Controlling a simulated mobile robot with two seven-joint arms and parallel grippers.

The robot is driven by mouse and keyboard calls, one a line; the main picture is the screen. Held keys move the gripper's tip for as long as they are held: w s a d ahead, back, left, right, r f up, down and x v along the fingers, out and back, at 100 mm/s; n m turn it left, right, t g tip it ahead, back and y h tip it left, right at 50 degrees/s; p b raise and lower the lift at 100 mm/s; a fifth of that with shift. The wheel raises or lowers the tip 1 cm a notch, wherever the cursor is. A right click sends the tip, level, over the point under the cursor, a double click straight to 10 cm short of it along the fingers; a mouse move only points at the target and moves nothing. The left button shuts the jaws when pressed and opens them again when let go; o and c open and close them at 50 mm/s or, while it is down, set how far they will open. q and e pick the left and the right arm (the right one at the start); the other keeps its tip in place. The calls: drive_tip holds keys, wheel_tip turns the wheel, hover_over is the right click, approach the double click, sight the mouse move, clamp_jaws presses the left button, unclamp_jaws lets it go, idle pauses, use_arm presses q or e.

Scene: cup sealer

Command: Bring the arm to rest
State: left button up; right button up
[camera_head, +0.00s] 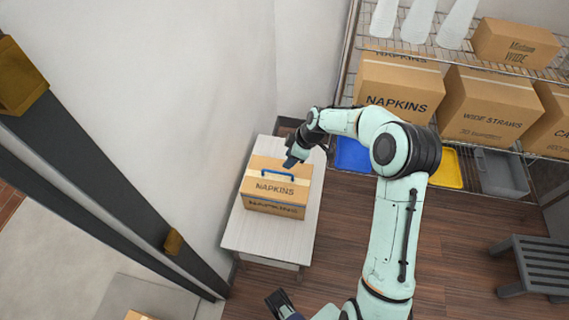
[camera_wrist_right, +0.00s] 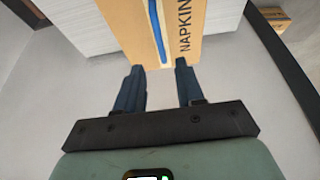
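My right arm (camera_head: 392,235) reaches up from the bottom and bends left over a small table. Its right gripper (camera_head: 291,161) is by the back edge of a cardboard box marked NAPKINS (camera_head: 273,193), which has a blue handle (camera_head: 278,174) on top. In the right wrist view the right gripper (camera_wrist_right: 160,82) has its two dark fingers apart with nothing between them. The box (camera_wrist_right: 190,35) and a blue strip (camera_wrist_right: 157,32) lie beyond the fingertips. My left gripper (camera_head: 280,302) shows only partly at the bottom edge, and its opening is unclear.
The box stands on the light table (camera_head: 240,238) beside a white wall (camera_head: 190,90). A wire shelf (camera_head: 470,58) at the back right holds several boxes. Blue (camera_head: 353,153), yellow (camera_head: 447,170) and grey (camera_head: 502,172) bins sit below it. A grey slatted stool (camera_head: 540,265) stands at right.

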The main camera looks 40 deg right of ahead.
drive_tip(key=shift+v, duration=1.05)
drive_tip(key=s+a+f+m, duration=0.1)
drive_tip(key=a+f, duration=0.1)
drive_tip(key=a+f+p, duration=0.1)
drive_tip(key=a+f, duration=0.1)
drive_tip(key=s+a+f+m+g+p, duration=0.1)
drive_tip(key=a+f, duration=0.1)
drive_tip(key=f, duration=0.1)
drive_tip(key=shift+s+m+y, duration=0.3)
drive_tip(key=shift+y, duration=0.1)
drive_tip(key=s+a+f+m+g+p, duration=0.2)
drive_tip(key=s+a+f+m+p, duration=0.25)
drive_tip(key=s+a+f, duration=0.65)
drive_tip(key=s+a+r+m+p, duration=0.1)
drive_tip(key=s+a+m, duration=0.1)
drive_tip(key=s+a, duration=0.2)
drive_tip(key=s+a+m+g+p, duration=0.1)
drive_tip(key=s+a+m, duration=0.1)
drive_tip(key=s+a, duration=0.3)
drive_tip(key=s, duration=0.4)
drive_tip(key=shift+s+r+m+g+p, duration=0.2)
drive_tip(key=shift+r+m+g+p, duration=0.1)
drive_tip(key=shift+r+m, duration=0.1)
